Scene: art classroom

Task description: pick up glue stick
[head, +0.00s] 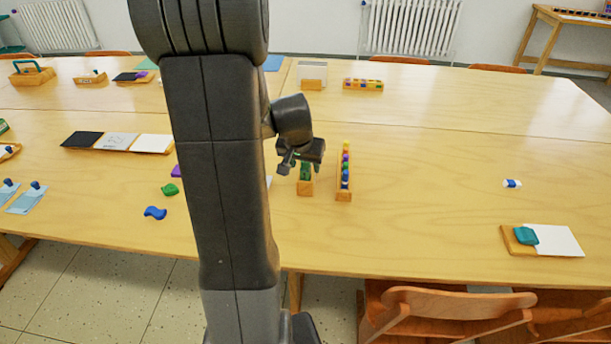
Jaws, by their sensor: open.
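A wooden rack of coloured pieces (344,184) stands just right of my gripper. A wooden board with a teal object (526,236) and a white sheet (556,240) lies at the front right. The table (430,160) is clear between rack and white-and-blue piece. Chairs (450,303) stand at the front edge.

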